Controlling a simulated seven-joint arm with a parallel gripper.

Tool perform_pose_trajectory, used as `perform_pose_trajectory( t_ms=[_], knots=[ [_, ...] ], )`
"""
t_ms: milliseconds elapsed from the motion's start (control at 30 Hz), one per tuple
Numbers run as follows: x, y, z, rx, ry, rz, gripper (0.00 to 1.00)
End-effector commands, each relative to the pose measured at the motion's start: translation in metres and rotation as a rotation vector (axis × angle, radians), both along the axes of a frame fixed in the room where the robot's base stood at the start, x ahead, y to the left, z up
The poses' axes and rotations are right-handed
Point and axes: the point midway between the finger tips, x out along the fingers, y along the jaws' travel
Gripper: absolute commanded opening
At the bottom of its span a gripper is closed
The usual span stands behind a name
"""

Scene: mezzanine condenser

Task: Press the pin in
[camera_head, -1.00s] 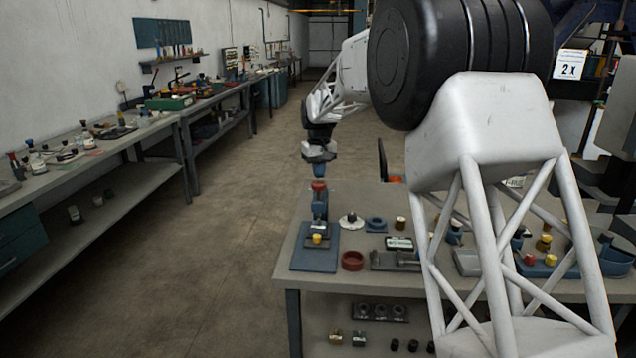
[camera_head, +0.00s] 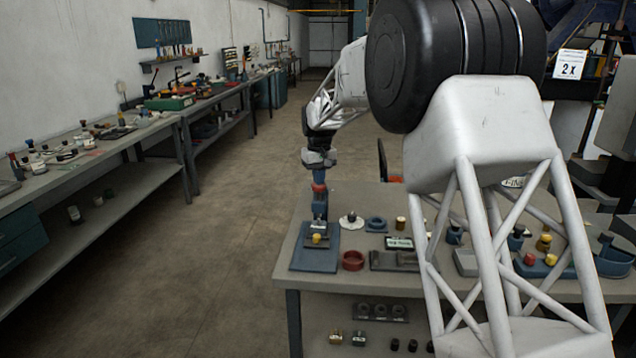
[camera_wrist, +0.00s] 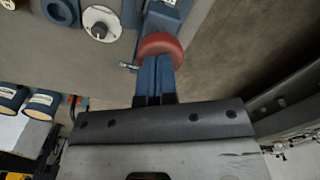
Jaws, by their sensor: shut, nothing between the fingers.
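A small blue press (camera_head: 320,206) stands on a blue base plate (camera_head: 318,261) at the left end of the near table. Its red round knob (camera_head: 319,188) is on top. A small yellow part (camera_head: 317,239) sits low at the front of the press; I cannot make out a separate pin. My gripper (camera_head: 319,181) points down with its blue fingers shut and empty, right above the knob. In the wrist view the fingertips (camera_wrist: 158,60) overlap the red knob (camera_wrist: 161,43) and appear to touch it. The press body is mostly hidden there.
A red ring (camera_head: 353,261), a white disc with a dark hub (camera_head: 351,220) and a blue block (camera_head: 376,225) stand right of the press. More parts fill the table further right, partly behind my arm. Open floor lies left of the table.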

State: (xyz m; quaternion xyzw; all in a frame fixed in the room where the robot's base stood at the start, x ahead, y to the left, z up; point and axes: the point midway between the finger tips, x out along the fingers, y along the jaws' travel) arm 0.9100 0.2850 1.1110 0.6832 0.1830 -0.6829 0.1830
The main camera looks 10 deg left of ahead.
Motion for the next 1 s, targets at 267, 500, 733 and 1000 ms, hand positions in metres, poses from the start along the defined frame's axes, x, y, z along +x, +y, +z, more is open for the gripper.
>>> perform_pose_trajectory(
  t_ms=[267, 500, 733, 1000],
  knots=[
    [0.000, 0.000, -0.007, 0.000, 0.001, 0.000, 0.00],
    [0.000, 0.000, -0.012, 0.000, 0.001, 0.000, 0.00],
    [0.000, 0.000, -0.018, -0.001, 0.002, 0.000, 0.00],
    [0.000, 0.000, -0.024, -0.001, 0.002, 0.000, 0.00]
  ],
)
